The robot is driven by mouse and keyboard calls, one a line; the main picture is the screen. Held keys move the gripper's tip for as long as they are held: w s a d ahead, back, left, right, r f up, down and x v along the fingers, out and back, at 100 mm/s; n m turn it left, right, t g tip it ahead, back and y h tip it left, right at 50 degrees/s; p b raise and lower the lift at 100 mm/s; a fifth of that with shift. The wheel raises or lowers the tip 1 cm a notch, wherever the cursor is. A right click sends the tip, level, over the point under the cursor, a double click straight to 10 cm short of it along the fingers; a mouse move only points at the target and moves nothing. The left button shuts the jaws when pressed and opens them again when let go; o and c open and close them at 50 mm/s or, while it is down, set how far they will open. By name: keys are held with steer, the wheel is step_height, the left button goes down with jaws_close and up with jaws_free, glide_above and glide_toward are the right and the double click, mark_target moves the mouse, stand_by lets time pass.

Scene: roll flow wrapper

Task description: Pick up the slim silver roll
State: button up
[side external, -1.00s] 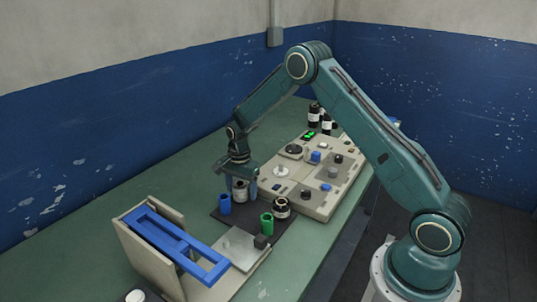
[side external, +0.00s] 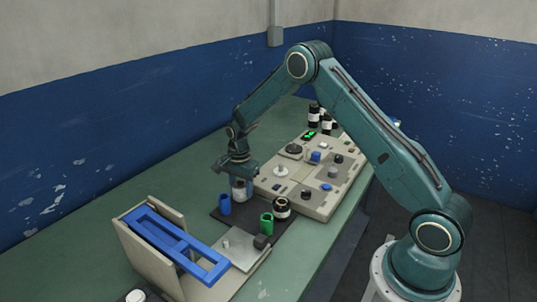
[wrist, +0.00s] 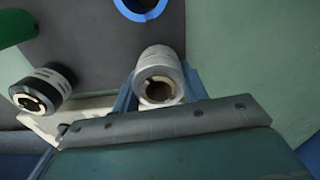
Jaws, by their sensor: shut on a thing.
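The slim silver roll (side external: 239,194) stands upright on the dark mat, just right of a blue ring-shaped part. In the wrist view the silver roll (wrist: 158,62) shows its pale wrapped side and brown hollow core. My gripper (side external: 241,185) is directly above and around it, its fingers on either side, shut on the roll. I cannot tell any gap between the roll and the mat.
A blue cup (side external: 225,205), a green cup (side external: 266,223) and a black-and-white roll (side external: 282,207) stand close by. A beige control panel (side external: 298,200) lies behind to the right. A blue frame (side external: 172,243) on a beige stand is at front left. Green bench is clear at left.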

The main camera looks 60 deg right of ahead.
mark_target(241, 184)
step_height(241, 184, up, 20)
stand_by(0.6)
steer(key=shift+f, duration=0.1)
stand_by(0.4)
steer(key=s+d+f+m, duration=0.1)
steer(key=d+f+m, duration=0.1)
steer(key=d, duration=1.3)
steer(key=s+d+f+m, duration=0.1)
steer(key=d+f+m, duration=0.1)
steer(key=d, duration=1.3)
steer(key=shift+s+f, duration=0.2)
steer(key=shift+f, duration=0.65)
steer(key=shift+f, duration=2.5)
steer(key=shift+f, duration=1.5)
